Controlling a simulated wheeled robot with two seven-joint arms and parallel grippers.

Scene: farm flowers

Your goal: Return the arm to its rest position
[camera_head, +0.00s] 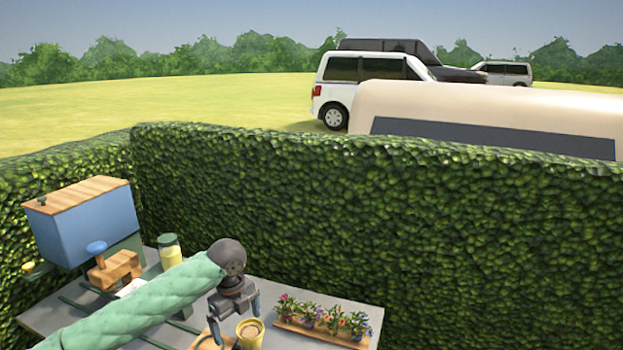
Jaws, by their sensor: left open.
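My left arm (140,303), in a green quilted sleeve, reaches in from the lower left over the grey table. Its gripper (235,316) points down with its two fingers apart. A yellow pot with a brown top (250,334) stands just below and beside the right finger; I cannot tell whether they touch. Nothing shows held between the fingers. My right gripper is not in view.
A wooden tray of several flowers (322,318) lies right of the gripper. A blue box with a wooden lid (85,225), a blue-knobbed wooden block (115,268) and a yellow jar (170,252) stand at left. A tall hedge (400,220) borders the grey table (362,313).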

